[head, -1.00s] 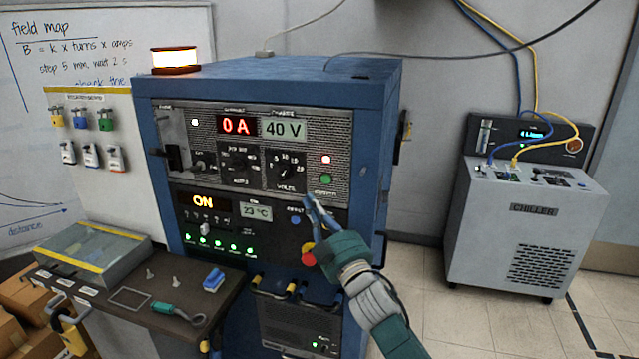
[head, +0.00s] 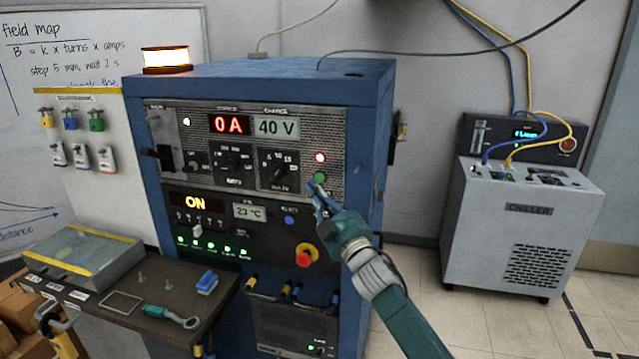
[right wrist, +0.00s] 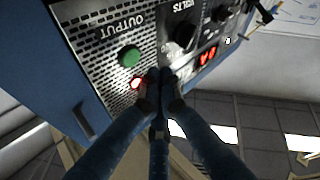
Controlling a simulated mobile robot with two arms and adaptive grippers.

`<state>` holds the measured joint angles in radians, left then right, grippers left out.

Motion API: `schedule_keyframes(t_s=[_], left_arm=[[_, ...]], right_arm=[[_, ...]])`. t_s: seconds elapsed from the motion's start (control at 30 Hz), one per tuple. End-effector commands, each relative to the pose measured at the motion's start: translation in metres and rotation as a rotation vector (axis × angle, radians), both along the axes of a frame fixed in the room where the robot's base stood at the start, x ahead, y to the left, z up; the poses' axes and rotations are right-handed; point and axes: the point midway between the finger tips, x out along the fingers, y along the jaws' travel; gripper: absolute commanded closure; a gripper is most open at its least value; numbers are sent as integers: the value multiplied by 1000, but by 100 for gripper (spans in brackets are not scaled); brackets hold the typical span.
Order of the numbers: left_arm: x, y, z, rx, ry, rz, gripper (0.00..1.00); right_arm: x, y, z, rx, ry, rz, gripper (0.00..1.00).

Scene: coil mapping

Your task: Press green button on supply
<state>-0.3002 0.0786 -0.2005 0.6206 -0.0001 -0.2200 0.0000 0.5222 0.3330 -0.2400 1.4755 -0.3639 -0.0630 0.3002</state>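The supply (head: 335,130) is the upper grey panel in a blue cabinet, with displays reading 0 A and 40 V. Its green button (head: 320,177) is at the panel's lower right, below a lit red lamp (head: 320,157). My right gripper (head: 316,189) is just below the green button in the head view. In the right wrist view the panel appears upside down, with the green button (right wrist: 129,56) beside the OUTPUT label. There my right fingers (right wrist: 160,75) are together and empty, their tips beside the button, not covering it. Contact with the panel cannot be told. My left gripper is out of view.
Below the supply, a lower panel has a red emergency knob (head: 305,255) close to my right gripper. A shelf (head: 150,315) with small tools juts out at the left. A chiller (head: 520,230) stands at the right, with clear floor between.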

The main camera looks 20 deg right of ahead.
Motion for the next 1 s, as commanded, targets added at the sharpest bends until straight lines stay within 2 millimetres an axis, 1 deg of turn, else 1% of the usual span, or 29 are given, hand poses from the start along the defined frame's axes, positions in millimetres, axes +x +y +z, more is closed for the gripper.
schedule_keyframes(t_s=[0.1,0.3,1.0], left_arm=[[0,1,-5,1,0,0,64],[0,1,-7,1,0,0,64],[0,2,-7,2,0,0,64]], right_arm=[[11,-7,-1,-2,-1,0,100],[19,-13,0,0,0,0,100],[20,-13,0,0,0,0,100]])
